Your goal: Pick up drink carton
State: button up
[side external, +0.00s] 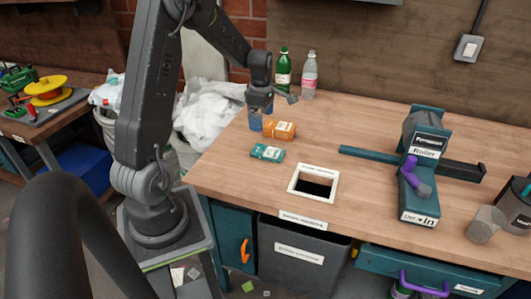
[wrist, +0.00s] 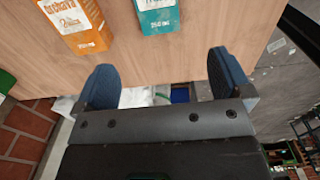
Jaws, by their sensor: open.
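Two small drink cartons lie on the wooden bench: an orange and white one (side external: 280,130) and a teal and white one (side external: 267,152) nearer the front edge. In the wrist view the orange carton (wrist: 80,22) is at the top left and the teal carton (wrist: 157,14) at the top centre, both cut off by the frame edge. My gripper (side external: 262,114) is beside the orange carton, on its left, above the bench. Its blue fingers (wrist: 164,78) are spread apart with nothing between them. Neither carton is held.
A green bottle (side external: 283,70) and a clear bottle with a pink label (side external: 309,77) stand behind my gripper. A white-framed square opening (side external: 297,190) is in the bench, above a grey bin (side external: 303,262). A teal roller device (side external: 418,195) and a cup (side external: 485,226) are at right.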

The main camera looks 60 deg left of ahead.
send_over(262, 150)
notch_tip(262, 150, down, 7)
jog(key=shift+d+r, duration=0.1)
jog(key=shift+r, duration=0.05)
jog(key=shift+f, duration=2.75)
jog(key=shift+a, duration=0.2)
jog(key=c, duration=1)
jog(key=shift+r, duration=0.15)
